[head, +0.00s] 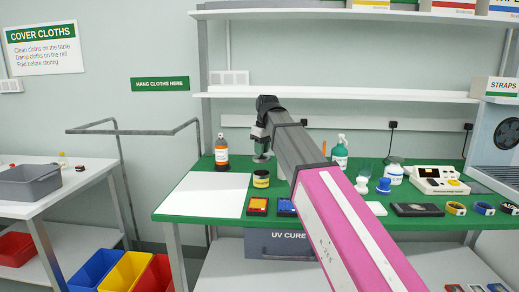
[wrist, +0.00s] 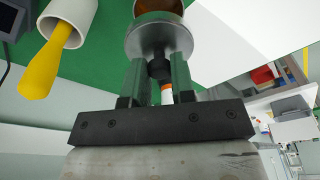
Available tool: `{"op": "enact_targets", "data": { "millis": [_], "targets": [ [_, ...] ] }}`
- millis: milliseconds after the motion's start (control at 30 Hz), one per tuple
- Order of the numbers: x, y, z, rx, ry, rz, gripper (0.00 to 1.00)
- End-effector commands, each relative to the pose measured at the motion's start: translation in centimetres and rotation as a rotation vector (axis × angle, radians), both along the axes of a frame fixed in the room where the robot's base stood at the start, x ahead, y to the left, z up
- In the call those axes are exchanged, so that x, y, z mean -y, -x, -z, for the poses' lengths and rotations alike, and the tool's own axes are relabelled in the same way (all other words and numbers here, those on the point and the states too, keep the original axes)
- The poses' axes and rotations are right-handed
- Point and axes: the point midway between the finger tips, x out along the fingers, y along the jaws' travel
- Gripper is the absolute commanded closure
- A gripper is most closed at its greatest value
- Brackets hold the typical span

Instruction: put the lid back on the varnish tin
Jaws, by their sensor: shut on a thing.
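The varnish tin (head: 261,180) is a small dark tin with a yellow label, standing on the green table. In the wrist view its open mouth, amber inside, shows at the top edge (wrist: 158,5). My gripper (head: 261,147) is above the tin. In the wrist view my gripper (wrist: 159,75) is shut on the black knob of the round grey metal lid (wrist: 150,38). The lid also shows in the head view (head: 261,158), held above the tin and apart from it. In the wrist view the lid hides part of the tin.
An orange-labelled bottle (head: 222,152) stands left of the tin. A white sheet (head: 205,195) lies to the left. Orange and blue trays (head: 258,206) sit in front. A white cup with a yellow handle (wrist: 68,25) is close by in the wrist view. A shelf (head: 340,95) hangs behind.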

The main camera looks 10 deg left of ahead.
Motion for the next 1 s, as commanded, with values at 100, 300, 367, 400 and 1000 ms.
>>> {"op": "enact_targets", "data": {
  "millis": [100, 300, 367, 400, 1000],
  "targets": [
    [0.0, 0.0, 0.7, -0.001, 0.0, -0.001, 0.99],
    [0.0, 0.1, 2.3, -0.001, 0.0, -0.002, 0.99],
    [0.0, 0.1, 2.8, -0.001, 0.0, -0.002, 0.99],
    [0.0, 0.1, 3.1, -0.001, 0.0, -0.002, 0.99],
    [0.0, 0.0, 5.9, 0.0, 0.0, -0.003, 0.99]
  ]
}}
